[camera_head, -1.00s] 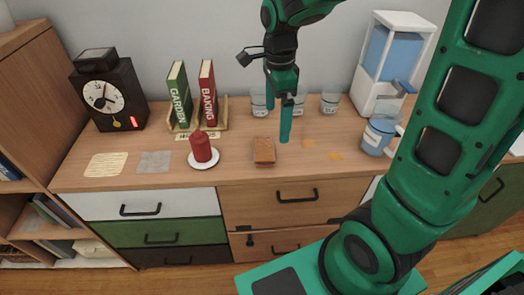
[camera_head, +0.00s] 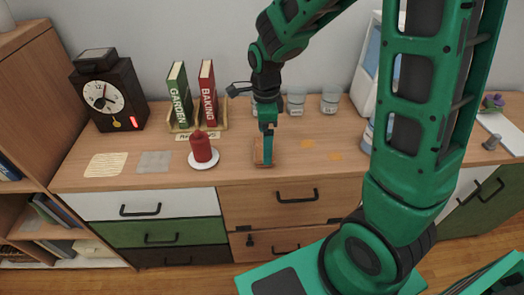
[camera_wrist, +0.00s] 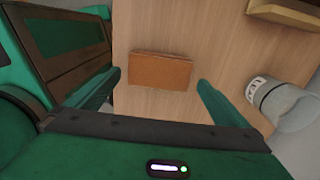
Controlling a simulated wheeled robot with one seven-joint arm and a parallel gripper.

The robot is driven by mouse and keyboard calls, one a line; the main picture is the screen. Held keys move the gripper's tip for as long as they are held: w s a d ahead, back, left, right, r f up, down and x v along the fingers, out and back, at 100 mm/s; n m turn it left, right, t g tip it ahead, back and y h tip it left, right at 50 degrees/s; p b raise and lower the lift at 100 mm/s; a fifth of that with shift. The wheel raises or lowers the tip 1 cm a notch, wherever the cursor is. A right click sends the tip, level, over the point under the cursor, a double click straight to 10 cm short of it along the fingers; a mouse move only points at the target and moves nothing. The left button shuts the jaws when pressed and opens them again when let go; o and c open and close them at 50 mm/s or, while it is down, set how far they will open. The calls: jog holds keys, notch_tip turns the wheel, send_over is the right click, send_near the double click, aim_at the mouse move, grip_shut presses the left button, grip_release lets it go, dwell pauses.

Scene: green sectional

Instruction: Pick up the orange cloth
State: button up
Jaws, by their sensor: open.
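The orange cloth (camera_head: 258,154) is a small folded, orange-brown block on the wooden counter, right of the red candle. My gripper (camera_head: 267,155) is over it in the head view and hides part of it. In the wrist view the cloth (camera_wrist: 161,71) lies flat as a rectangle, fully visible, between the two green fingertips. My gripper (camera_wrist: 156,80) is open and empty, with a gap between each fingertip and the cloth. I cannot tell how far above the counter the fingertips are.
The red candle (camera_head: 202,148) on a white plate stands to the left. Books (camera_head: 208,95) in a wooden holder stand behind it. Flat orange patches (camera_head: 308,143) lie to the right.

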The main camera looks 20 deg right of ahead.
jog(key=shift+f, duration=1.3)
jog(key=c, duration=1)
jog(key=shift+r, duration=0.15)
notch_tip(320, 180, up, 4)
jog(key=shift+a+r, duration=0.1)
jog(key=shift+r, duration=0.05)
jog(key=s+a+r, duration=0.2)
jog(key=a, duration=0.1)
jog(key=s+a+r, duration=0.2)
jog(key=a, duration=0.1)
jog(key=s+a+r, duration=0.2)
jog(key=a, duration=0.1)
jog(key=shift+a+r, duration=0.25)
jog(key=shift+a, duration=0.15)
